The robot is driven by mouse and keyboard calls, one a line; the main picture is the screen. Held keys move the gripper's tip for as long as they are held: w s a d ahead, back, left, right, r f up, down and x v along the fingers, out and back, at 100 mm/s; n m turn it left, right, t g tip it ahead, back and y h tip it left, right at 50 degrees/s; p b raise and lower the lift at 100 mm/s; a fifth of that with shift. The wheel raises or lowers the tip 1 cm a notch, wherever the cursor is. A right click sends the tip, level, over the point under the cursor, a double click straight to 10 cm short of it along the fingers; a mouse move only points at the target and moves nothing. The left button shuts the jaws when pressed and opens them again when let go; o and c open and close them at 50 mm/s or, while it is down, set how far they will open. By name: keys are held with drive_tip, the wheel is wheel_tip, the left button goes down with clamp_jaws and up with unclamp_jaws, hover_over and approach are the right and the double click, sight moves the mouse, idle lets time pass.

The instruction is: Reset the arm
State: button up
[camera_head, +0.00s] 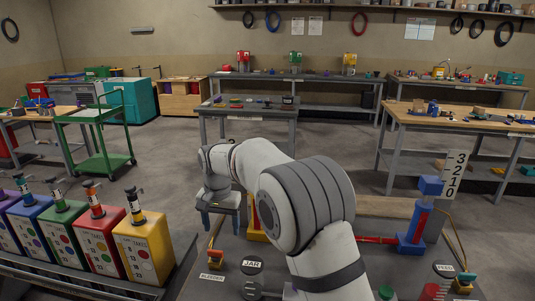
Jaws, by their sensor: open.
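My arm (262,165) rises from the bottom centre, bends at a large grey joint and reaches back and left. My gripper (221,224) hangs below the wrist with its two fingers apart and pointing down. I see nothing between the fingers. It is beyond the near bench (215,250) in the picture, and I cannot tell its height or whether it touches anything. My arm hides part of the bench and of a yellow item behind it.
The bench holds a jar (252,273), a blue device (411,238), a red pipe (376,239) and a number scale (452,176). A green cart (103,160) and worktables stand behind, with open floor between.

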drive_tip(key=s+d+r+t, duration=0.1)
drive_tip(key=s+d+r, duration=0.25)
drive_tip(key=d, duration=0.45)
drive_tip(key=s+d+r, duration=0.2)
drive_tip(key=s+d, duration=0.2)
drive_tip(key=d, duration=0.3)
drive_tip(key=s+d+r+t, duration=0.1)
drive_tip(key=s+d+r, duration=0.25)
drive_tip(key=d, duration=0.45)
drive_tip(key=s+d+f, duration=0.2)
drive_tip(key=s+d, duration=0.3)
drive_tip(key=s, duration=0.3)
drive_tip(key=s+d+f+n, duration=0.1)
drive_tip(key=s+d+f, duration=0.1)
drive_tip(key=s+d, duration=0.3)
drive_tip(key=s, duration=0.4)
drive_tip(key=shift+f+t, duration=0.3)
drive_tip(key=shift+t, duration=0.1)
drive_tip(key=shift+c, duration=0.2)
